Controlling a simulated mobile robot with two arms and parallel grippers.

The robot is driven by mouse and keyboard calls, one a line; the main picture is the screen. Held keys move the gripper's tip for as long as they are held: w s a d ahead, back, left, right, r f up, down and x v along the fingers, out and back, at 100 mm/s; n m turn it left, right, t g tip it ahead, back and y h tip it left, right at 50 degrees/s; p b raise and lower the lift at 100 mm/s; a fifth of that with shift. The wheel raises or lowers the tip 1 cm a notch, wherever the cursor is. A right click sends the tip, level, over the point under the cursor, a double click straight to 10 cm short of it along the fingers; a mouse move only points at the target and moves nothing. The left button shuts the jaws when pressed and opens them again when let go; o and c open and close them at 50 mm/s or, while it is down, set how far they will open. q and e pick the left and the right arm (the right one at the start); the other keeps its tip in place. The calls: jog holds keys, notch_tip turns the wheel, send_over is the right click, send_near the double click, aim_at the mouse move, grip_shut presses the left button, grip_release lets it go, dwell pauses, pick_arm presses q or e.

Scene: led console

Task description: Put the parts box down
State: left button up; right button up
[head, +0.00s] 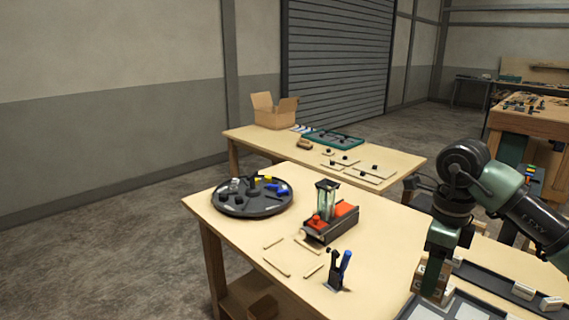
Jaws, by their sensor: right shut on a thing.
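My right gripper (435,285) comes in from the right and points down over the front right of the near table (230,215). It is shut on a small tan thing (446,274), which I take for the parts box. The gripper hides much of it, and I cannot tell whether its underside touches the surface below. Pale and dark trays or panels (470,312) lie beneath and beside it. My left gripper is not in view.
A round dark tray (252,208) with small parts stands at the table's left. A red and black device (330,222) with a clear column, several wooden sticks and a blue-handled tool (338,270) are in the middle. A second table (255,140) stands behind with an open cardboard box (273,110).

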jog(key=s+a+f+n, duration=0.5)
jog(key=s+a+n, duration=0.1)
jog(key=n, duration=0.7)
jog(key=s+a+f+n, duration=0.6)
jog(key=s+n, duration=0.2)
jog(key=n, duration=0.5)
jog(key=shift+s+a, duration=0.15)
